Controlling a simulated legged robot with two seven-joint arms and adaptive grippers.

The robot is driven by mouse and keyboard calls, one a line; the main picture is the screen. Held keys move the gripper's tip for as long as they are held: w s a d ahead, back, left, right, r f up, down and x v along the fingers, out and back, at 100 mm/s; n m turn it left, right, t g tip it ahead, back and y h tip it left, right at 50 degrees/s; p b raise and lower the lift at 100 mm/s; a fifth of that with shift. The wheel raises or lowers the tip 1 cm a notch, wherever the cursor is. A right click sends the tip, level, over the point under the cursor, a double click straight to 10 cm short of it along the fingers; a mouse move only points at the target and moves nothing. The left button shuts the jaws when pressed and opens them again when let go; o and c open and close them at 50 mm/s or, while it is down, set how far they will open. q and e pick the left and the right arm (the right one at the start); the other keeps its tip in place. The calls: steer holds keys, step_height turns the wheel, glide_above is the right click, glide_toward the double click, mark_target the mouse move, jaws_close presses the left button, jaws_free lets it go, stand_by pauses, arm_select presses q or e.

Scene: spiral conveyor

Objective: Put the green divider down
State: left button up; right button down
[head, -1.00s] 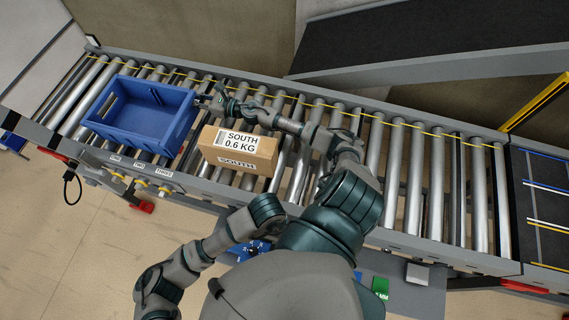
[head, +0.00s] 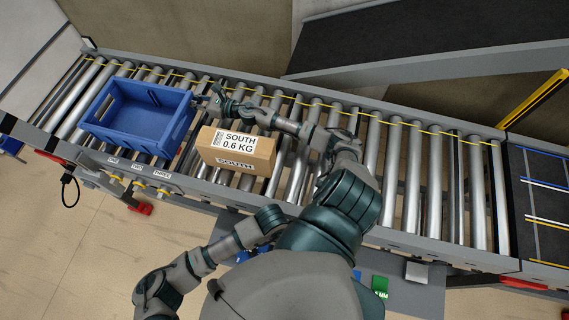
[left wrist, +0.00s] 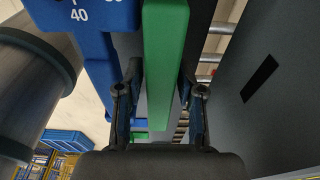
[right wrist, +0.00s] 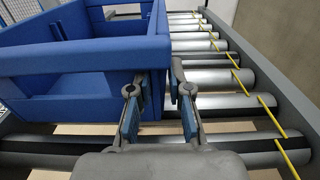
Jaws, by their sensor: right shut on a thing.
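The green divider (left wrist: 166,60) is a long flat bar in the left wrist view. It lies between the two fingers of my left gripper (left wrist: 160,105), which stand apart with a gap showing beside the bar. My left gripper is hidden behind my own body in the head view. My right gripper (head: 213,101) is at the right side of the blue tote (head: 112,133). In the right wrist view, my right gripper (right wrist: 160,95) is shut on the tote's wall near a corner (right wrist: 158,45).
A cardboard box (head: 236,149) marked SOUTH 0.6 KG stands on the roller conveyor (head: 405,180), right of the tote. A green block (head: 380,286) lies on a grey surface below. A dark belt (head: 430,45) runs behind.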

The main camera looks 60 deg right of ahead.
arm_select(q)
steer(key=shift+s+d+f, duration=0.1)
steer(key=shift+s+f, duration=0.05)
steer(key=shift+f, duration=0.65)
steer(key=shift+s+d+f, duration=0.1)
steer(key=shift+f, duration=0.65)
jaws_close()
steer(key=shift+r, duration=0.1)
step_height(320, 180, up, 10)
steer(key=shift+f, duration=0.1)
